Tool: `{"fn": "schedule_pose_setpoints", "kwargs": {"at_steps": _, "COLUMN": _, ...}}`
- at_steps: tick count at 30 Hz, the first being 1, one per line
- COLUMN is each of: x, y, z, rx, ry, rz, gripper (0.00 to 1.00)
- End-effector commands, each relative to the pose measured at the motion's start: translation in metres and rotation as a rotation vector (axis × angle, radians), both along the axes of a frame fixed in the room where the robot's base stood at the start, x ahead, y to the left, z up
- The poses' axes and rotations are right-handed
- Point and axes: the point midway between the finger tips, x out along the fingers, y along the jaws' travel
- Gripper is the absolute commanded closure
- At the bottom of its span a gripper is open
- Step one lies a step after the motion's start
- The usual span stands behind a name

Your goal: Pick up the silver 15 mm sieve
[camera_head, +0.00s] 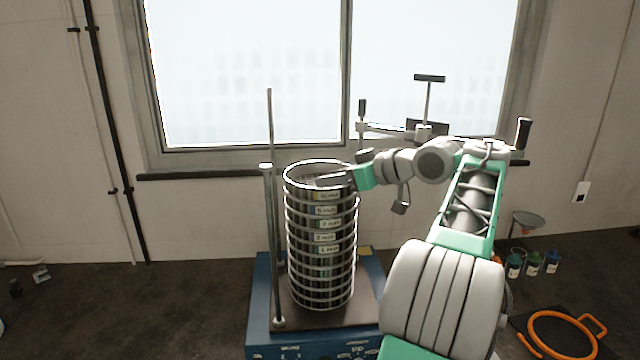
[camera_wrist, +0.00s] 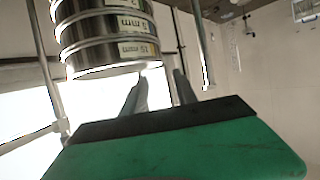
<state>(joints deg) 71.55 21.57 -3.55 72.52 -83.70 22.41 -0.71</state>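The silver 15 mm sieve (camera_head: 298,188) is the top ring of a tall upright stack of silver sieves. In the wrist view its ring (camera_wrist: 95,60) is at the upper left, with the 15 mm label upside down. My gripper (camera_head: 335,181) is at the stack's top right edge, its dark fingers over the rim area in the head view. In the wrist view my gripper (camera_wrist: 160,78) has two fingers spread apart, their tips close to the sieve's rim. I cannot tell whether they touch it. Nothing is visibly clamped.
The stack stands on a blue shaker base (camera_head: 262,325) beside an upright metal rod (camera_head: 271,215). A clamp with a T-handle (camera_head: 428,95) is behind my arm. The floor at left is mostly clear.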

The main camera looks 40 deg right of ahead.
Motion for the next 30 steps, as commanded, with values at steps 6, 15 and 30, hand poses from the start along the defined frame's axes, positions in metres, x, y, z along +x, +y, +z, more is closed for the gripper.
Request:
{"fn": "schedule_pose_setpoints", "kwargs": {"at_steps": 6, "x": 0.028, "y": 0.01, "z": -0.025, "rx": -0.002, "ry": 0.0, "rz": 0.009, "gripper": 0.65}}
{"fn": "schedule_pose_setpoints", "kwargs": {"at_steps": 15, "x": 0.064, "y": 0.018, "z": -0.029, "rx": 0.004, "ry": 0.001, "rz": 0.007, "gripper": 0.65}}
{"fn": "schedule_pose_setpoints", "kwargs": {"at_steps": 30, "x": 0.098, "y": 0.025, "z": -0.047, "rx": 0.002, "ry": 0.002, "rz": 0.003, "gripper": 0.69}}
